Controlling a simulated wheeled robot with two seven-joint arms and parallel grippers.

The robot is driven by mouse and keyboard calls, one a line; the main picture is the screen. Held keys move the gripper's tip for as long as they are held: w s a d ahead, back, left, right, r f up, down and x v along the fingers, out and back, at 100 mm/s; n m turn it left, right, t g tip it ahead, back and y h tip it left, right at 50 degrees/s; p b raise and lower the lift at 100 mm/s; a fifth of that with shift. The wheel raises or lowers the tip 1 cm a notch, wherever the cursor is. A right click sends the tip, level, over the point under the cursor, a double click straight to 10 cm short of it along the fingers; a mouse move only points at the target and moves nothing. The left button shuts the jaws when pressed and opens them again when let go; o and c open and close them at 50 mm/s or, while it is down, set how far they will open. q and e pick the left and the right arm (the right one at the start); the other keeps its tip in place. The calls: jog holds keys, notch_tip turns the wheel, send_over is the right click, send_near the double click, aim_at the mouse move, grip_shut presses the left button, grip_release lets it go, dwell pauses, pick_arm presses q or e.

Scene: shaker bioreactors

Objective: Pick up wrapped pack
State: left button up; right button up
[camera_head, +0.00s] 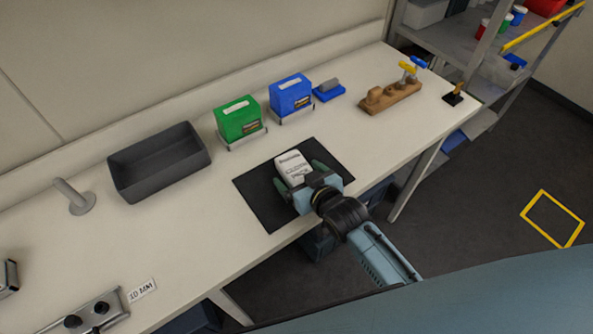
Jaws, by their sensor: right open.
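A white wrapped pack (292,167) with dark print lies on a black mat (256,196) near the front of the bench. My right gripper (300,178) comes in from the lower right, over the mat. Its two green fingers stand apart, one on each side of the pack. The near end of the pack is hidden by the gripper body. I cannot tell whether the fingers touch the pack. My left gripper is not in view.
A green box (238,118) and a blue box (290,94) stand behind the mat. A dark grey bin (158,162) is to the left. A wooden block (391,96) with tools is at the right.

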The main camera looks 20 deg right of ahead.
jog(key=c, duration=1.1)
jog(key=shift+r, duration=0.15)
